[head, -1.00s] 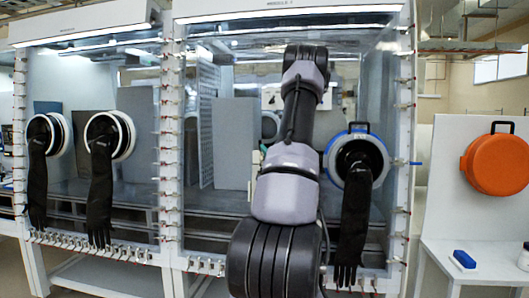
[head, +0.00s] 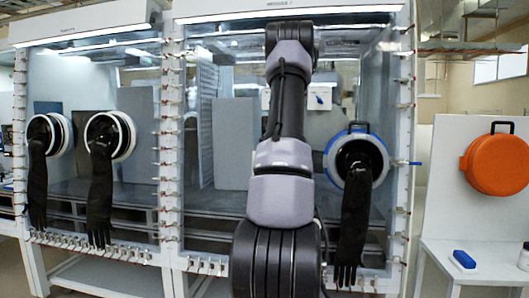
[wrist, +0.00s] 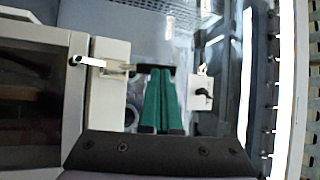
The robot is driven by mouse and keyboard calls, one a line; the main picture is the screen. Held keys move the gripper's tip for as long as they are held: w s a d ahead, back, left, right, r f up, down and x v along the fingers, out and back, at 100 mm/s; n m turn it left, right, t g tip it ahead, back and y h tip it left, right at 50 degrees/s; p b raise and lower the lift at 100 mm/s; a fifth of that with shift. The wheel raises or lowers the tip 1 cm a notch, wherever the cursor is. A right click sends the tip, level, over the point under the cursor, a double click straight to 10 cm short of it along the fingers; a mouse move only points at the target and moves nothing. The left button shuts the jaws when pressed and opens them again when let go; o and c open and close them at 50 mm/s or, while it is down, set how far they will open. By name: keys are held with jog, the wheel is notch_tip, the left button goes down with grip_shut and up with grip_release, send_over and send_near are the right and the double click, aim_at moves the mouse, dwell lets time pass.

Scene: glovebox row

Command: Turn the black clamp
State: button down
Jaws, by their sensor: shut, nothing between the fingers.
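In the wrist view, a small black lever (wrist: 204,92) sits on a white plate to the right of my fingers; it looks like the black clamp. My gripper (wrist: 160,72) has green fingers that are together and empty. The fingertips appear to the left of the lever and apart from it, though depth is hard to judge. A dark bar shows just beyond the tips. In the head view, my own arm hides the gripper, and I cannot make out the black clamp there.
A blue handle (head: 320,97) on a white plate shows right of my arm. A blue-ringed glove port (head: 333,158) with a hanging black glove (head: 353,225) is lower right. An orange round cover (head: 497,164) is on the far-right panel. A white handle (wrist: 90,62) is left in the wrist view.

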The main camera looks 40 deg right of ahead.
jog(key=shift+w+d+r, duration=0.45)
jog(key=shift+w+d, duration=0.15)
jog(key=shift+d, duration=0.05)
jog(key=shift+d+r, duration=0.15)
jog(key=shift+r, duration=0.1)
dwell(0.3)
